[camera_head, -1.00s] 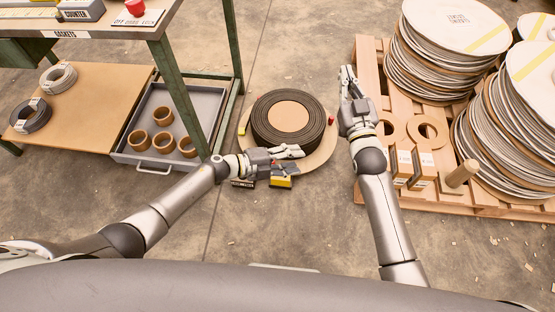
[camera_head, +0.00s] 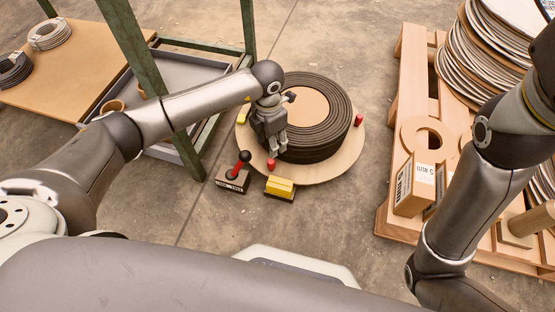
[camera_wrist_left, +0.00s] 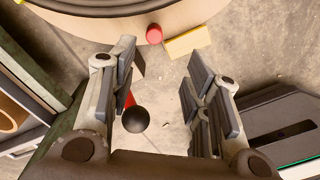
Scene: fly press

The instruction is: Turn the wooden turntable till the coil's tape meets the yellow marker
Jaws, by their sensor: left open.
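The wooden turntable (camera_head: 345,160) lies on the floor in the head view, with a dark coil (camera_head: 320,150) on it. Red pegs stand near its rim, one at the right (camera_head: 358,120) and one at the front (camera_head: 271,164). The front peg also shows in the left wrist view (camera_wrist_left: 154,34). A yellow piece (camera_head: 243,112) is at the left rim; I cannot tell whether it is the tape. The yellow marker block (camera_head: 280,187) stands in front of the turntable. My left gripper (camera_head: 277,149) is open and empty, above the front-left rim near the front peg. My right gripper is outside the view.
A red lever with a black knob (camera_head: 244,157) rises from a labelled block left of the marker; the knob (camera_wrist_left: 136,119) shows low between my left fingers. A green-legged table (camera_head: 135,50) stands left, a loaded pallet (camera_head: 400,205) right.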

